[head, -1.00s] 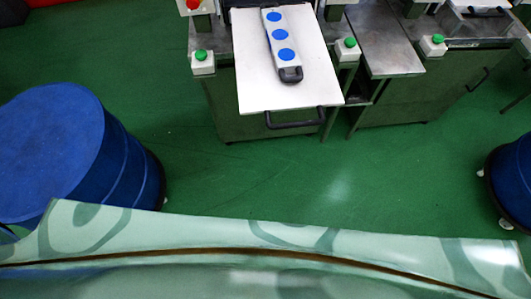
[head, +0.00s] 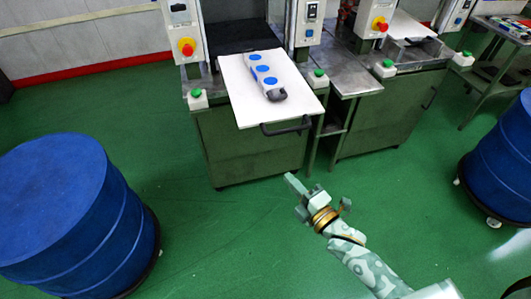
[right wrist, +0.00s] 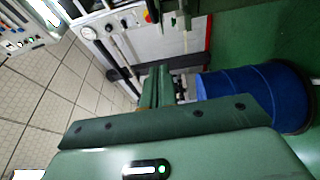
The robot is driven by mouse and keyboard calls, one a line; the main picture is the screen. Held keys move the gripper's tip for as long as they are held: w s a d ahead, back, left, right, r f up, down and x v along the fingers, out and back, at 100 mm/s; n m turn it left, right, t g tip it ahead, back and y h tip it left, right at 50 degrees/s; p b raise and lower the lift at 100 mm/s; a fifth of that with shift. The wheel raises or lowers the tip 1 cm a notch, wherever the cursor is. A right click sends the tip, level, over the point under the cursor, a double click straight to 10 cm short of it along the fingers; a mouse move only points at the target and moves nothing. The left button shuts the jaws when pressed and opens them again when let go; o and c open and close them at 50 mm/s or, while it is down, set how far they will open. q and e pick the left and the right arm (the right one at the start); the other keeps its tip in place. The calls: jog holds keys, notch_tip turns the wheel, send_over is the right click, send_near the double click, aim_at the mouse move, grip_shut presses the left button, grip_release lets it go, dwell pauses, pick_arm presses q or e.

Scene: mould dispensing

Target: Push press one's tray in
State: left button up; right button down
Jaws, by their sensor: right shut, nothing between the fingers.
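Press one's tray (head: 240,91) is a white plate with a black handle (head: 287,127) at its front edge. In the head view it sticks out of the press over the green cabinet. A grey mould (head: 271,82) with blue round spots and a dark end lies on it. My right gripper (head: 291,184) is below and in front of the handle in the picture, apart from it. It is shut and empty. Its fingers (right wrist: 158,88) also show together in the right wrist view, where I cannot make out the tray. My left gripper is not in view.
Green push buttons (head: 197,94) flank the tray, and a red emergency knob (head: 187,47) is above left. A second press (head: 397,95) stands to the right. Blue drums stand at left (head: 55,205) and right (head: 505,160). The green floor before the press is clear.

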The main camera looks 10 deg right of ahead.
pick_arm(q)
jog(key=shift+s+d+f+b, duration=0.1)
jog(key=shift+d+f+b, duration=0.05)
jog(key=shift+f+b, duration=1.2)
pick_arm(e)
jog(key=w+d+x, duration=0.1)
jog(key=d+x, duration=0.1)
jog(key=x, duration=1.1)
jog(key=shift+d+n, duration=0.3)
jog(key=shift+d, duration=0.1)
jog(key=shift+w, duration=0.15)
